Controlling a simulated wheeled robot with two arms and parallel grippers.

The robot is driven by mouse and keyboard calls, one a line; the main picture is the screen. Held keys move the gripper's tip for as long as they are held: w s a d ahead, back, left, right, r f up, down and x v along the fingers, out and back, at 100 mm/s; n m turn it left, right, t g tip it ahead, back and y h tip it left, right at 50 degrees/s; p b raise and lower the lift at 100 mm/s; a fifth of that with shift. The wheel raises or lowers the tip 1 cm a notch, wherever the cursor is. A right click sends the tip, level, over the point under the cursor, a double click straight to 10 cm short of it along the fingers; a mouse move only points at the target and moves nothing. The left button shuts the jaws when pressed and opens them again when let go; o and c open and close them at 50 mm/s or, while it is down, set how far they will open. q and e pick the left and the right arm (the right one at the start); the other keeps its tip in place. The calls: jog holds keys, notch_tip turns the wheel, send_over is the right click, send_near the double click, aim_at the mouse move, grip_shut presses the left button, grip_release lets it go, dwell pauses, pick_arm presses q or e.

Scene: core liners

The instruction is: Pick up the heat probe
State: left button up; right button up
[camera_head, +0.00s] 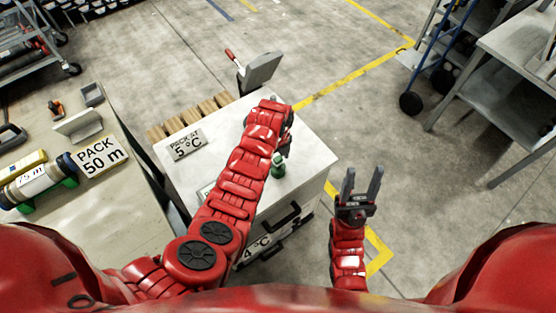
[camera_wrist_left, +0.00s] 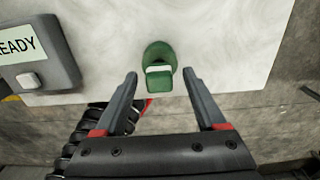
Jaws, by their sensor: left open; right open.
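A small green object (camera_head: 278,167) with a block-shaped top stands on the white-topped cabinet near its right side. It is likely the heat probe, but I cannot be sure. In the left wrist view the green object (camera_wrist_left: 160,72) shows between and just beyond the open fingertips of my left gripper (camera_wrist_left: 160,78). The fingers do not visibly grip it. In the head view my left wrist is over the cabinet and mostly hides that gripper. My right gripper (camera_head: 363,178) is open and empty, right of the cabinet, with its fingers pointing away from me.
A grey device reading READY (camera_wrist_left: 32,58) is left in the wrist view. A grey panel (camera_head: 262,72) and a red-handled item (camera_head: 230,55) stand behind.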

pick_arm(q)
jog(key=shift+f, duration=0.55)
grip_shut()
